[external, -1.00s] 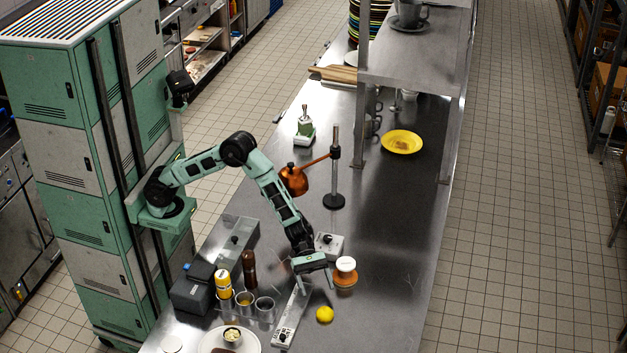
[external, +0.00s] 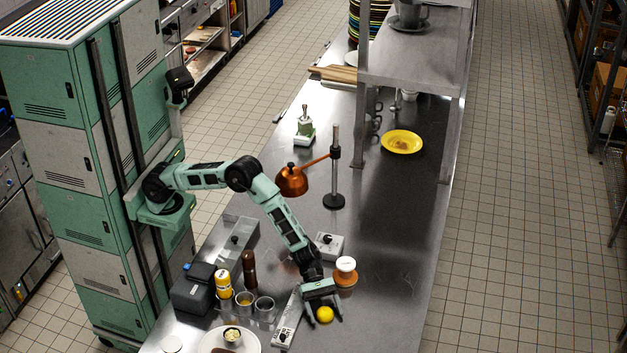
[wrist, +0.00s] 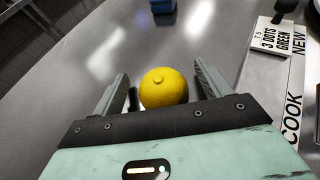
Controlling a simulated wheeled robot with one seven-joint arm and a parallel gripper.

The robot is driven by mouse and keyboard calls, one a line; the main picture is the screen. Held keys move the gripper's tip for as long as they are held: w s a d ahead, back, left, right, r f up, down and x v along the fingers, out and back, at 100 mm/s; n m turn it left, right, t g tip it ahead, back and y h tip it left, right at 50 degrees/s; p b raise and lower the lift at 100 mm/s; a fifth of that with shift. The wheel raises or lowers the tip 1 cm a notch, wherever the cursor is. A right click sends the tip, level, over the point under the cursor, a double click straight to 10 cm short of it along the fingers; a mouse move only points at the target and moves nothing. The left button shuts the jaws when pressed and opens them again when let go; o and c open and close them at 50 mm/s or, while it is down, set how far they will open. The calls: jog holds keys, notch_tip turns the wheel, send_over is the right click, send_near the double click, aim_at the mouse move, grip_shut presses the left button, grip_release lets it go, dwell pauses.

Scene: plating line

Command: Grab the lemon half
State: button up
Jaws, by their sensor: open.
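The lemon half (external: 325,314) is a small yellow piece on the steel counter, near its right front part. In the wrist view the lemon half (wrist: 164,88) shows its rounded side with a small nub, between and slightly beyond my fingers. My gripper (external: 324,318) is low over the counter with its fingers spread to either side of the lemon half. In the wrist view my gripper (wrist: 160,85) is open, with gaps between the lemon and both fingers. The gripper body hides the lemon's near edge.
A labelled strip (external: 287,322) lies just left of the lemon; its signs (wrist: 278,36) show at right in the wrist view. A white-topped orange-brown object (external: 346,270) stands close behind. Several sauce containers (external: 244,299) and a plate (external: 252,344) are further left. Counter to the right is clear.

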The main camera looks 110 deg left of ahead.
jog(key=c, duration=1.1)
jog(key=shift+o, duration=0.2)
